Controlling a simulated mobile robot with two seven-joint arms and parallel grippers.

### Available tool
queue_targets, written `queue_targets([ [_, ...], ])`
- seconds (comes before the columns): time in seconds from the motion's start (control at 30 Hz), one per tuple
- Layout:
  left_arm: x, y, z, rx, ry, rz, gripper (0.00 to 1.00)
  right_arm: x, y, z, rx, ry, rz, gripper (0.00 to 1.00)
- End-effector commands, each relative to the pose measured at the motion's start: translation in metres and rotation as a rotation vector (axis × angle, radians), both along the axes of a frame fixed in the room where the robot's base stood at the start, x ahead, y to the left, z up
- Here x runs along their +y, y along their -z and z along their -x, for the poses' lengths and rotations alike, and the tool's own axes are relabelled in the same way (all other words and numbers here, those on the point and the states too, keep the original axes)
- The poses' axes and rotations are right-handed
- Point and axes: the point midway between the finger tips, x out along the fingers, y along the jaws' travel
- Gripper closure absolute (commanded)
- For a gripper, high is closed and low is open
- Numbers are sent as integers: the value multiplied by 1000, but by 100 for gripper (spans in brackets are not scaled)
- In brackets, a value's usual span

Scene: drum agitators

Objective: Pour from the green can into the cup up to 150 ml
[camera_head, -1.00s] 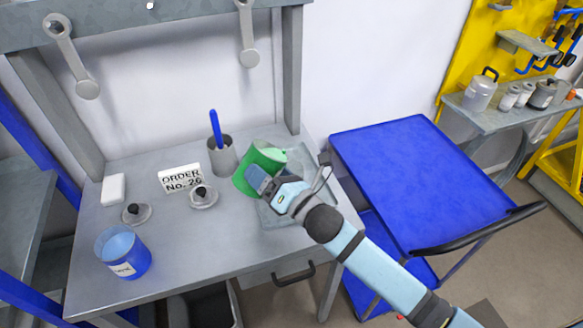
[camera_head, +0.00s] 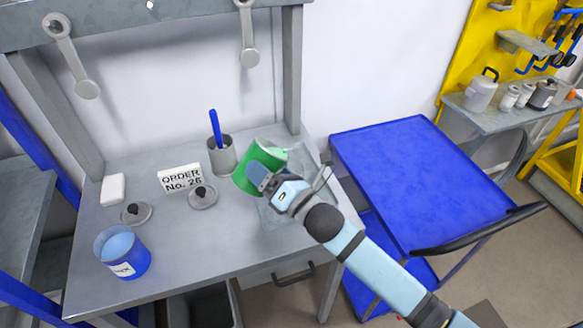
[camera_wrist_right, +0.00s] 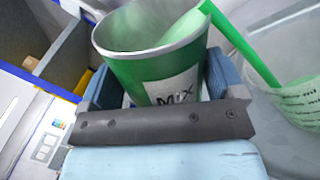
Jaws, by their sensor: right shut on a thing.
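The green can (camera_head: 245,176) is held tilted to the right over the right part of the grey workbench. In the right wrist view the can (camera_wrist_right: 150,75) has a "MIX" label and light green liquid at its rim. A green stream runs from the rim down toward a clear cup (camera_wrist_right: 300,100) with printed markings, at the right. In the head view the cup is hard to make out behind the can and gripper. My right gripper (camera_head: 262,182) is shut around the can; its fingers flank it in the wrist view (camera_wrist_right: 160,90). My left gripper is not in view.
A blue can (camera_head: 132,262) of light blue liquid stands at the front left. Two lids (camera_head: 202,197), an order card (camera_head: 180,178), a white block (camera_head: 113,189) and a grey pot (camera_head: 222,157) with a blue stick are on the bench. A blue cart (camera_head: 410,170) stands right.

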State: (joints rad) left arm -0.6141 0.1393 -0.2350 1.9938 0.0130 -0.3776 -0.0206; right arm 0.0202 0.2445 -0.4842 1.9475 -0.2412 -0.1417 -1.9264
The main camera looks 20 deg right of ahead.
Motion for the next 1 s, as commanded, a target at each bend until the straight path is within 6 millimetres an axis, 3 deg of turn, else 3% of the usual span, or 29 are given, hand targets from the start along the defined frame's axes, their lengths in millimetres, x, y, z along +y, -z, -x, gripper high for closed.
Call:
queue_targets([
  [1.0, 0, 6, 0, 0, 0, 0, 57, -1, -2, 0, 20, -1, -64, 50],
])
